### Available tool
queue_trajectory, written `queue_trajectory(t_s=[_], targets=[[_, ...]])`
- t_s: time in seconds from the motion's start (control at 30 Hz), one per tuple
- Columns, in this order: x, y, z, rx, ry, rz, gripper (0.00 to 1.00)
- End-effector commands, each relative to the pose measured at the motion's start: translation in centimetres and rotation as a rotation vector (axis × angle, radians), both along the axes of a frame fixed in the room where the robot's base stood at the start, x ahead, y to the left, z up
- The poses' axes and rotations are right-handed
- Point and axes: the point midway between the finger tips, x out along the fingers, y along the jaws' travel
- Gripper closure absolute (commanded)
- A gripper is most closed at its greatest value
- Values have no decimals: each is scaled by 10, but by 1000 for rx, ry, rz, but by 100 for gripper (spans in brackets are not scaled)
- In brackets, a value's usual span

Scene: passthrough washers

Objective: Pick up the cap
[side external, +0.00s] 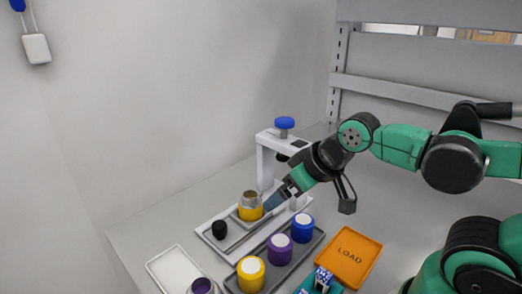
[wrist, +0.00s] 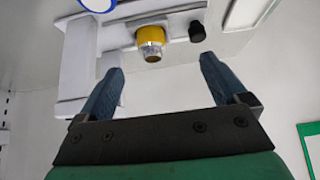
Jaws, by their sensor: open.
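A small black cap (side external: 219,229) sits on the white base plate (side external: 207,239), left of a yellow jar (side external: 250,213) with a bare metal neck. In the wrist view the cap (wrist: 197,31) is to the right of the jar (wrist: 152,40). My gripper (side external: 271,206) is open, with its blue fingers pointing down and left close to the jar in the side view. In the wrist view the gap between my fingertips (wrist: 162,66) is empty, and the cap lies beyond them, apart from both.
A white press frame (side external: 265,160) with a blue knob (side external: 284,123) stands behind the jar. A dark tray (side external: 299,259) holds yellow, purple and blue jars with white tops. An orange LOAD tray (side external: 369,262) is at right. A pale tray (side external: 152,266) is at front left.

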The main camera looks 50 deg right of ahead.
Motion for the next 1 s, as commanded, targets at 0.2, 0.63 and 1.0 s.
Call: queue_trajectory(t_s=[0.2, 0.63, 1.0], targets=[[0, 0, 0, 0, 0, 0, 8], [0, 0, 0, 0, 0, 0, 1], [7, 23, -11, 83, 158, -62, 1]])
